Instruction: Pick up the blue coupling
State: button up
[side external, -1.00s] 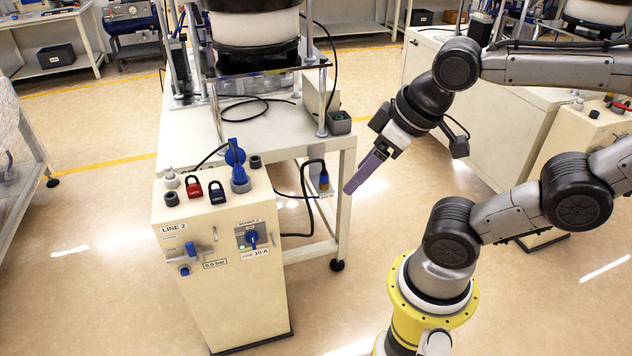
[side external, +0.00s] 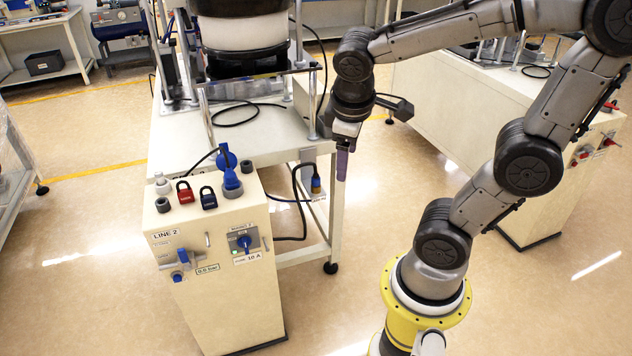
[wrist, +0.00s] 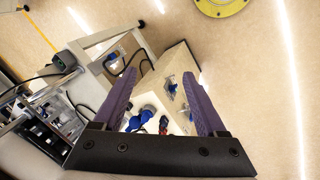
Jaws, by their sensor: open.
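A blue coupling (side external: 231,182) with a raised round cap stands upright on top of the cream LINE 2 cabinet, at its back right. In the wrist view the blue coupling (wrist: 138,121) shows beyond the gripper's dark crossbar, between the purple fingers. My gripper (side external: 342,176) points down, to the right of the cabinet and near the corner of the bench. It is well apart from the coupling. In the wrist view my gripper (wrist: 160,73) has its fingers spread with nothing between them.
A red padlock (side external: 185,192) and a dark blue padlock (side external: 208,197) stand left of the coupling. Grey fittings (side external: 162,205) are close by. A bench (side external: 275,137) with a bowl feeder (side external: 243,40) stands behind. A cabled blue connector (side external: 316,184) is by the bench leg. Floor right of the cabinet is clear.

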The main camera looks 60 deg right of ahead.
aim_at(316, 181)
jog(key=w+d+f+n+g+h, duration=0.3)
jog(key=w+d+f+n+h, duration=0.15)
jog(key=w+d+f, duration=0.4)
jog(key=w+d+f+n+g+h, duration=0.35)
jog(key=w+d+f+h, duration=0.2)
jog(key=d, duration=0.55)
jog(key=w+d+f+n+t+h, duration=0.2)
jog(key=w+f+n+t, duration=0.3)
jog(key=f, duration=0.6)
jog(key=w+d+f+n+t+h, duration=0.15)
jog(key=f+n+t, duration=0.35)
jog(key=f, duration=0.6)
jog(key=shift+n+g+h, duration=0.25)
jog(key=shift+n+g, duration=0.25)
jog(key=shift+g, duration=0.25)
jog(key=d, duration=0.4)
jog(key=w+d, duration=0.1)
jog(key=d, duration=0.4)
jog(key=w+d, duration=0.1)
jog(key=d, duration=0.3)
jog(key=shift+d+f, duration=0.25)
jog(key=shift+d, duration=0.05)
grip_shut()
